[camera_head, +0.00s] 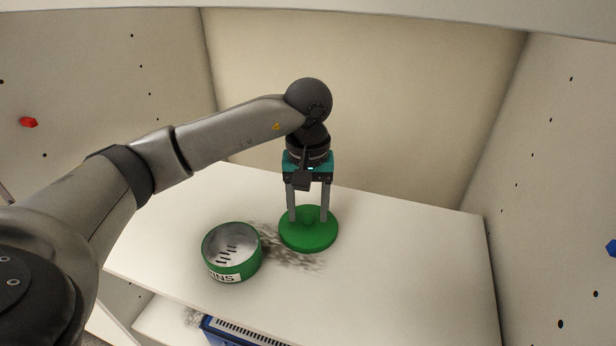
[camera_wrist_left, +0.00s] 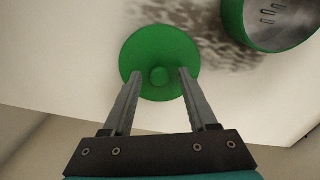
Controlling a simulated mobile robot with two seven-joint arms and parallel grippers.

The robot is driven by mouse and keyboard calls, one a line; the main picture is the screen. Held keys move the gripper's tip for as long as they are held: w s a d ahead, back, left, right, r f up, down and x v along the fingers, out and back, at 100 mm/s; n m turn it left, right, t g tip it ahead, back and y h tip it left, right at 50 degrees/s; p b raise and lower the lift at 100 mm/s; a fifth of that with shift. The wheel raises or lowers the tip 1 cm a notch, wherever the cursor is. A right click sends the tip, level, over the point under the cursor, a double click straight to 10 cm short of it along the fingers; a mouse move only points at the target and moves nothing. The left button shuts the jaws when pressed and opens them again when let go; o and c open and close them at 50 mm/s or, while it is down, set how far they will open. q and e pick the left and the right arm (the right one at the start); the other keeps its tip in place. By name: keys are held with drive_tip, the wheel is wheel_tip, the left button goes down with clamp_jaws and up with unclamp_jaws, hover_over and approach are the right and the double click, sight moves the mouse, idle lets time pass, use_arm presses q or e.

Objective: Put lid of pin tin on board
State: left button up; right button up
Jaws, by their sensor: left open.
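The green round lid (camera_head: 309,238) lies flat on the white board, right of the pin tin. It has a small knob in its middle, which shows in the left wrist view (camera_wrist_left: 159,76). The green pin tin (camera_head: 232,253) stands open with several dark pins inside and a partly visible white label; its edge also shows in the left wrist view (camera_wrist_left: 240,22). My left gripper (camera_head: 308,218) points down over the lid, open, with its fingers on either side of the knob. I cannot tell whether the fingertips touch the lid. My right gripper is not in view.
The white board (camera_head: 400,250) is clear to the right of the lid. A dark speckled smudge (camera_head: 290,262) marks its surface. A blue box (camera_head: 262,334) sits on a lower level at the front. Pale walls stand behind and at both sides.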

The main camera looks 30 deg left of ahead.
sight(308, 215)
use_arm(q)
wheel_tip(308, 215, up, 12)
drive_tip(key=p, duration=0.3)
drive_tip(key=shift+f, duration=0.25)
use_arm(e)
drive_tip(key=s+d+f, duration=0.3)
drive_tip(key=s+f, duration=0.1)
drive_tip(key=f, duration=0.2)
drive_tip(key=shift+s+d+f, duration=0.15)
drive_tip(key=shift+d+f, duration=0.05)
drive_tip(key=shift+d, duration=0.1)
